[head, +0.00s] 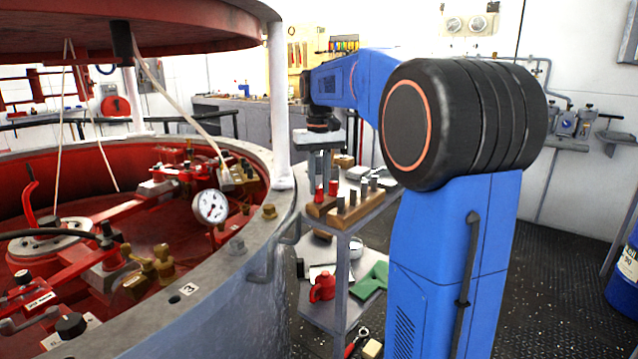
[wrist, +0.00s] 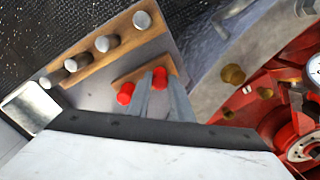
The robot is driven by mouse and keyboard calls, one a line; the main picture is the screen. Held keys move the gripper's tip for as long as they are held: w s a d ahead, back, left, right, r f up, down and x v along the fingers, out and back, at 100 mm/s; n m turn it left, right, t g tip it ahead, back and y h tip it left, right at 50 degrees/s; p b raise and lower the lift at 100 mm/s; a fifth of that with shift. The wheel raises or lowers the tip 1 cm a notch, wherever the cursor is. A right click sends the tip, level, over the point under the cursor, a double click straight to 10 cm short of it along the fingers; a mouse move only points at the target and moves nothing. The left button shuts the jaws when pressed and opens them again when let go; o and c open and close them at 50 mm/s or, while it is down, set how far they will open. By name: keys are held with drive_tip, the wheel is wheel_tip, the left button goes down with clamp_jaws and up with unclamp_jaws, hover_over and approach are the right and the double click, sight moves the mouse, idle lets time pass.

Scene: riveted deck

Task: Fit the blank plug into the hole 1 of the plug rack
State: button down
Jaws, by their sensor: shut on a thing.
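My gripper (wrist: 160,80) points down over the cart, its two fingers closed around a red-headed plug (wrist: 159,77), which I take to be the blank plug. In the head view the fingers (head: 321,168) reach down to the red heads. A second red plug (wrist: 125,93) stands in the small wooden block (wrist: 130,76) just left of the fingers in the wrist view. I cannot tell whether the held plug is still in this block or just above it. A longer wooden rack (wrist: 80,70) with several grey pegs stands beside it; I take it for the plug rack. No hole numbers are readable.
The cart's top shelf (head: 378,207) carries both wooden blocks and small items behind. The round chamber's rim (head: 262,228) stands close on the left, with a white post (head: 279,100). A red can (head: 322,287) and green cloth lie on the lower shelf.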

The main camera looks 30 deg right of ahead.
drive_tip(key=shift+f, duration=0.2)
drive_tip(key=c, duration=1.5)
unclamp_jaws()
drive_tip(key=shift+r, duration=0.1)
wheel_tip(320, 180, up, 17)
drive_tip(key=shift+r, duration=0.1)
